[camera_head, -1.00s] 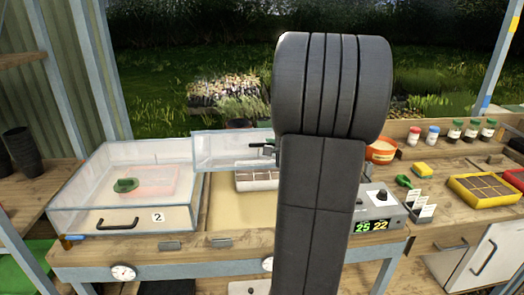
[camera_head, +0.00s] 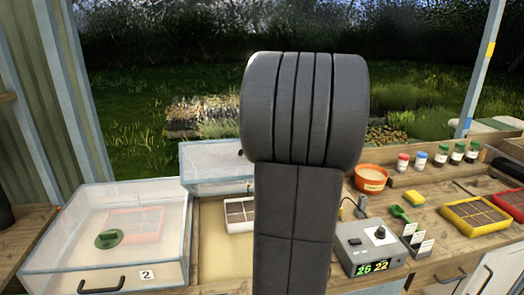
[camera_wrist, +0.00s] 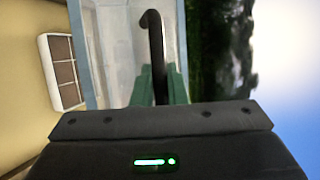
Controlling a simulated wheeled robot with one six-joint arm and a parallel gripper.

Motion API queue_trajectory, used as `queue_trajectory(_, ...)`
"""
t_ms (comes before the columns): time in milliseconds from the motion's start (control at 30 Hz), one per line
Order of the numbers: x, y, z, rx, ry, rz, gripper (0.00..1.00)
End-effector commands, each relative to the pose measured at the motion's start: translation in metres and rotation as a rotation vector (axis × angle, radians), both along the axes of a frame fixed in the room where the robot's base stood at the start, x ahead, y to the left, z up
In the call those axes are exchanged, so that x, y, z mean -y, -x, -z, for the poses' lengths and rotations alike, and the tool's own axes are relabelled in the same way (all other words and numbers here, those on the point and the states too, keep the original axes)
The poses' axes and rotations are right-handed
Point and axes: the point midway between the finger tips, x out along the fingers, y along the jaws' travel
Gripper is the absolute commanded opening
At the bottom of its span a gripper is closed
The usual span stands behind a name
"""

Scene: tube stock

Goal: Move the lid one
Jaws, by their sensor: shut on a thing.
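The clear lid (camera_head: 212,166) with pale blue edges is raised and tilted above the back of the sandy bed, left of my arm in the head view. The wrist view shows the lid's frame (camera_wrist: 90,50) and its black hooked handle (camera_wrist: 154,35). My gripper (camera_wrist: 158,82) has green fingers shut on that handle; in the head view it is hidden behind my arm. A second clear lid (camera_head: 160,225), marked 2, sits on the left bay with a black handle and a green round vent.
A white tray of brown cells (camera_head: 231,226) lies on the sandy bed (camera_head: 212,262). To the right stand a grey controller (camera_head: 352,262), an orange pot (camera_head: 371,180), a green scoop (camera_head: 399,213), a yellow cell tray (camera_head: 447,222) and several small bottles.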

Motion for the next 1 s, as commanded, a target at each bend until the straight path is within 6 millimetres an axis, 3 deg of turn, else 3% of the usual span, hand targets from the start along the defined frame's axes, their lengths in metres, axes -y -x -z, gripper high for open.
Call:
queue_trajectory(133,0.0,0.0,0.0,0.0,-0.001,0.0,0.0)
queue_trajectory(167,0.0,0.0,0.0,0.0,-0.001,0.0,0.17)
queue_trajectory(267,0.0,0.0,0.0,-0.001,-0.001,0.0,0.34)
queue_trajectory(667,0.005,0.005,-0.002,0.002,0.0,0.002,0.34)
queue_trajectory(1000,0.047,0.054,-0.021,0.006,0.002,0.006,0.34)
